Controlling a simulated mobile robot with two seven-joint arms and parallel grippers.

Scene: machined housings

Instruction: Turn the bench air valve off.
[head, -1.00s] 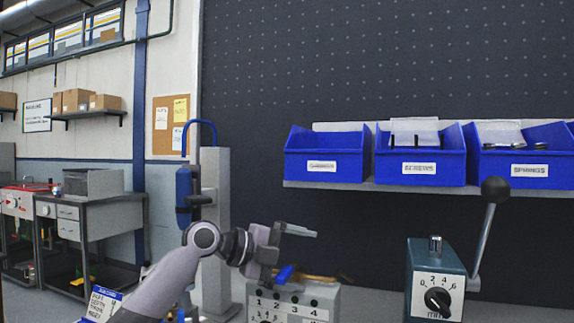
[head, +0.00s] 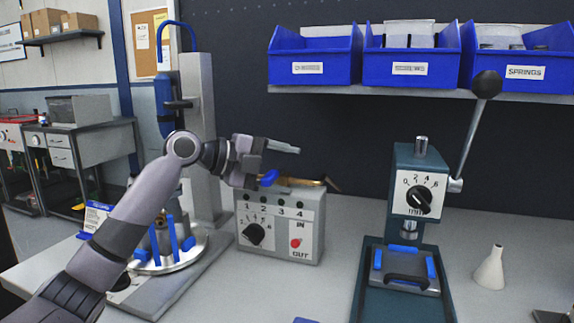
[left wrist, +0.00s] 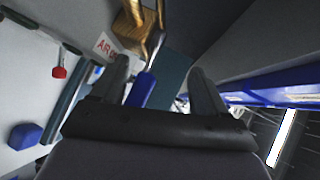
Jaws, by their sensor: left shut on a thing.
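The bench air valve shows in the head view as a brass body (head: 304,183) with a blue lever (head: 268,178), just above the top of a grey control box. In the left wrist view the brass body (left wrist: 135,27) is at the top and the blue lever (left wrist: 141,88) reaches down between the fingers, close to the left one. My left gripper (head: 280,160) is at the lever and shut on it. The gripper hides part of the lever in the head view. My right gripper is in neither current view.
The grey control box (head: 312,228) with a dial and red button stands below the valve. A green press (head: 406,160) with a raised ball lever stands to the right. Blue bins (head: 312,66) sit on a shelf above. A white cone-shaped bottle (head: 491,270) stands at right.

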